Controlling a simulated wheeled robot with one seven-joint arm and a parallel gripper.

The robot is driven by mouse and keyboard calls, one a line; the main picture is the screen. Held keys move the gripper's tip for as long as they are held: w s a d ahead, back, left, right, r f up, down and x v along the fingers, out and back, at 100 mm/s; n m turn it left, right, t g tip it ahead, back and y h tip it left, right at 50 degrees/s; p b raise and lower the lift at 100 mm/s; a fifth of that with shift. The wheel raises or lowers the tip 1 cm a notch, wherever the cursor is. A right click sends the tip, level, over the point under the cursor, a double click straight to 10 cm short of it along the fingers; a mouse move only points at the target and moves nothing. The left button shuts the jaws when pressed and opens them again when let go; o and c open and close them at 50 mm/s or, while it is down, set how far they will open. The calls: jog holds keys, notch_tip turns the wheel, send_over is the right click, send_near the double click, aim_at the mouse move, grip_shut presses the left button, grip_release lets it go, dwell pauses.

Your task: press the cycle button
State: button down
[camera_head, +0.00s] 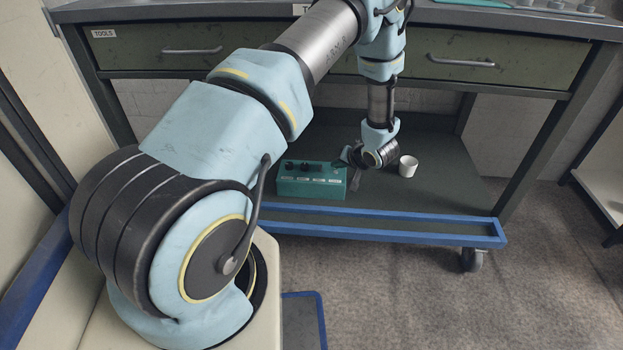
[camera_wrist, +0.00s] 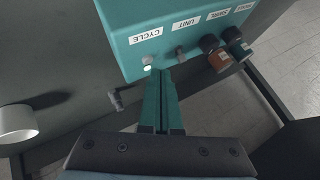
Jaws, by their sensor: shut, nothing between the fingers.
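A teal control box (camera_head: 310,181) stands on the lower shelf of the bench. In the wrist view the box (camera_wrist: 170,15) fills the top, with upside-down labels, one reading CYCLE (camera_wrist: 146,36). A small pale round button (camera_wrist: 147,60) sits beside that label. My gripper (camera_wrist: 160,72) is shut and empty, its fingertips just beside the button in the picture. I cannot tell whether they touch it. In the head view my gripper (camera_head: 350,160) is at the box's right end, partly hidden by my wrist.
A small grey lever (camera_wrist: 180,53) sits by the UNIT label, with two dark knobs (camera_wrist: 212,47) (camera_wrist: 236,43) farther right. A grey handle-like part (camera_wrist: 116,98) juts near the box's corner. A white cup (camera_head: 408,166) stands right of my wrist. A blue rail (camera_head: 400,228) edges the shelf.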

jog(key=shift+r, duration=0.1)
notch_tip(320, 180, up, 6)
jog(key=p, duration=0.5)
jog(key=shift+p, duration=0.4)
